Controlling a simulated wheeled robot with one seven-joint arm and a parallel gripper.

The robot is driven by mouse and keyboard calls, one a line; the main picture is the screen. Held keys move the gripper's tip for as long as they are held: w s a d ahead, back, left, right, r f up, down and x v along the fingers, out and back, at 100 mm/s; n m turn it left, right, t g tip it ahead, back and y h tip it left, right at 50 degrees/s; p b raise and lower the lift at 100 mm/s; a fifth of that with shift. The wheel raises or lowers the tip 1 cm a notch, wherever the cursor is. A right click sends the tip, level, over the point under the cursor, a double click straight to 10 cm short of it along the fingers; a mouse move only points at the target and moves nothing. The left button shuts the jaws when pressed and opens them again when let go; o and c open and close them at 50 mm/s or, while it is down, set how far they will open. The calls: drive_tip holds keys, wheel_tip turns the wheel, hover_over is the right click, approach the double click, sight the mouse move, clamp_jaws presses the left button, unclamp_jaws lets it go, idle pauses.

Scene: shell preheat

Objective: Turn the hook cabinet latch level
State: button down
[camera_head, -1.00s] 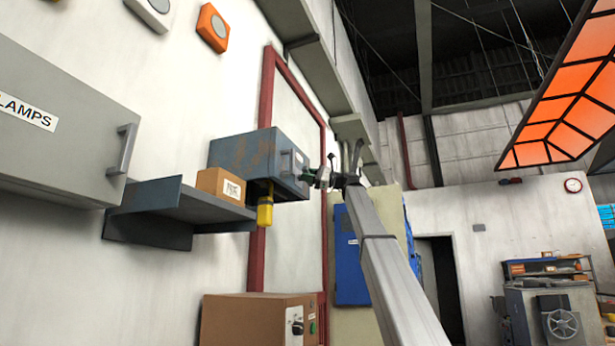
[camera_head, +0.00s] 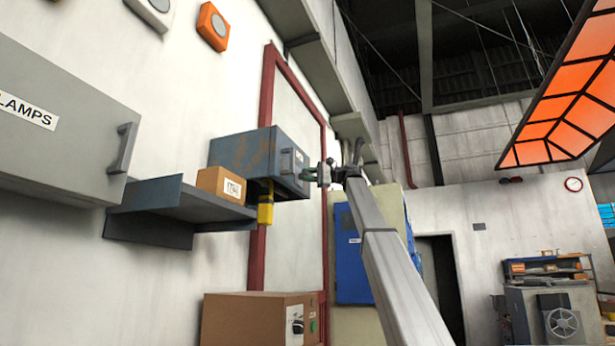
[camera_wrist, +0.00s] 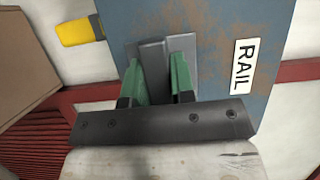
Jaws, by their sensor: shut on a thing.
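The blue-grey cabinet (camera_head: 245,155) with rust patches hangs on the wall, its front facing my arm. It fills much of the wrist view (camera_wrist: 215,65), with a white RAIL label. The grey latch (camera_wrist: 152,68) stands out from its front. My gripper (camera_wrist: 155,80) has its green fingers on either side of the latch, shut on it. The latch runs roughly along the label's text direction, slightly tilted to it. The latch's near end is hidden by my gripper. In the head view my gripper (camera_head: 322,174) is at the cabinet front, and the latch is too small to judge.
A yellow object (camera_head: 265,207) hangs under the cabinet. A cardboard box (camera_head: 221,184) sits on the grey shelf (camera_head: 180,199) to the left. A LAMPS cabinet (camera_head: 70,120) is further left. A brown box (camera_head: 260,318) stands below. A blue panel (camera_head: 352,262) is behind my arm.

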drive_tip(key=shift+f, duration=0.1)
idle(0.3)
drive_tip(key=c, duration=1)
unclamp_jaws()
drive_tip(key=shift+o, duration=0.2)
drive_tip(key=shift+d, duration=0.1)
drive_tip(key=d, duration=1)
drive_tip(key=shift+w+d, duration=0.2)
drive_tip(key=shift+d, duration=0.1)
